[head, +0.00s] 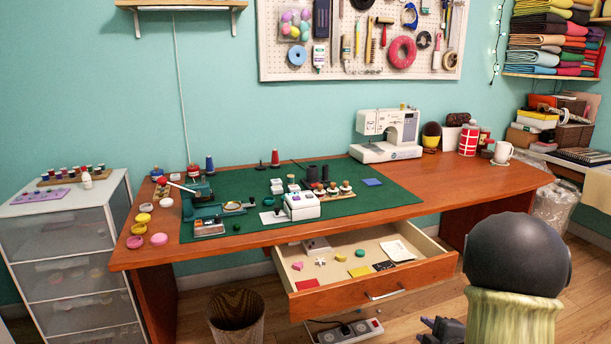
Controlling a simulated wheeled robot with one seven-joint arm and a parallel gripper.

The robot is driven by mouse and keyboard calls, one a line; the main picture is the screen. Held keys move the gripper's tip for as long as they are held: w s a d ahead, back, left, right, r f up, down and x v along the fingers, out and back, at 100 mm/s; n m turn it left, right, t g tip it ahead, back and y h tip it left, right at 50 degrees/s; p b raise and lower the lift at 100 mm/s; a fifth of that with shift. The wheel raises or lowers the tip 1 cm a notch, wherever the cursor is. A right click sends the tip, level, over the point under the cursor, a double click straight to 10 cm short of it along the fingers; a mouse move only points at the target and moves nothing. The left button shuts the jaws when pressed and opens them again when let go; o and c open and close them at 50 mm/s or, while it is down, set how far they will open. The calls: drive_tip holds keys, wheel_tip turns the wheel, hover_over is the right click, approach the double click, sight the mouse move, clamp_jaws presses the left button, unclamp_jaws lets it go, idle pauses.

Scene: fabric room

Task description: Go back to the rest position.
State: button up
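My gripper (432,328) shows only in part at the bottom edge of the head view, dark, low and right of centre. It is in front of the open desk drawer and apart from it in the picture. Whether its fingers are open or shut is not clear, and I see nothing held. The wooden desk (450,190) has its drawer (370,288) pulled out. In the drawer lie a yellow piece (359,271), a red piece (307,284), a pink piece and other small items.
A green mat (240,185) on the desk bears sewing tools; a white sewing machine (388,135) stands behind. A drawer unit (70,255) stands left. A large dark foreground shape blocks the lower right.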

drive_tip(key=s+a+r+m+g+h, duration=0.1)
drive_tip(key=s+a+r+m+g, duration=0.1)
drive_tip(key=s+a+m+g, duration=1.05)
drive_tip(key=s+r+m+t+p, duration=0.1)
drive_tip(key=s+r+p, duration=0.1)
drive_tip(key=r+p, duration=1.4)
drive_tip(key=s+r+m+t+p, duration=0.1)
drive_tip(key=r+m+p, duration=0.1)
drive_tip(key=r+p, duration=1.5)
drive_tip(key=shift+s+a+r+p, duration=0.2)
drive_tip(key=shift+s+a+p, duration=0.2)
drive_tip(key=shift+p, duration=0.1)
drive_tip(key=shift+m+t, duration=0.25)
idle(2.7)
